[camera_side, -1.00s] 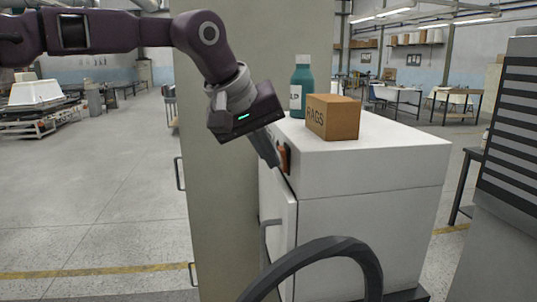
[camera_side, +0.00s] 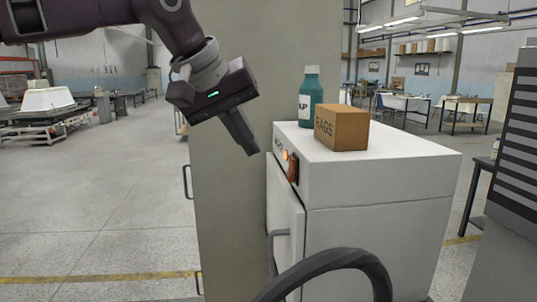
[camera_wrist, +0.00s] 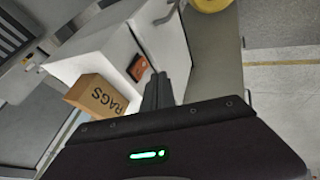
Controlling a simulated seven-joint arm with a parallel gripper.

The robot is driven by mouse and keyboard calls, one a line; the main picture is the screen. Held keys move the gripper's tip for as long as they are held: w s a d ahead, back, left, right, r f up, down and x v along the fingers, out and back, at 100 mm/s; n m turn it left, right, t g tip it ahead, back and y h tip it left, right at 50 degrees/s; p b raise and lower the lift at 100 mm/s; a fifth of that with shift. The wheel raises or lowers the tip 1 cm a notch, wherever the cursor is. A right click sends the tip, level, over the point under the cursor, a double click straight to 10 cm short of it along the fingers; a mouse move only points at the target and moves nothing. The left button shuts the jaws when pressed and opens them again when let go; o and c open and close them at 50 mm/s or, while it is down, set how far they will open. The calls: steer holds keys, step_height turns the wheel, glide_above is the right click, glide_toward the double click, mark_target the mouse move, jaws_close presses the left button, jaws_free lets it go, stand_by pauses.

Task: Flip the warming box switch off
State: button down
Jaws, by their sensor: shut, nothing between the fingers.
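The warming box is a white cabinet (camera_side: 385,185) right of centre in the side view. On its left-facing front, near the top, sits an orange-brown switch (camera_side: 292,169). A small orange light (camera_side: 285,155) glows beside it. In the wrist view the switch (camera_wrist: 138,67) shows as an orange-brown patch on the white box. I cannot tell which way its rocker is tilted. My gripper (camera_side: 254,153) is shut and empty, to the left of the switch and slightly above it, apart from the box. Its shut fingers (camera_wrist: 158,80) also show in the wrist view.
A RAGS carton (camera_side: 342,129) and a teal bottle (camera_side: 310,98) stand on the box. A grey door handle (camera_side: 275,245) sticks out below the switch. A tall beige panel (camera_side: 232,220) stands behind my gripper. A dark curved tube (camera_side: 325,262) crosses the foreground.

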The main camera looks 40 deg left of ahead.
steer(key=v, duration=0.6)
steer(key=shift+s+r, duration=0.2)
steer(key=shift+r, duration=0.1)
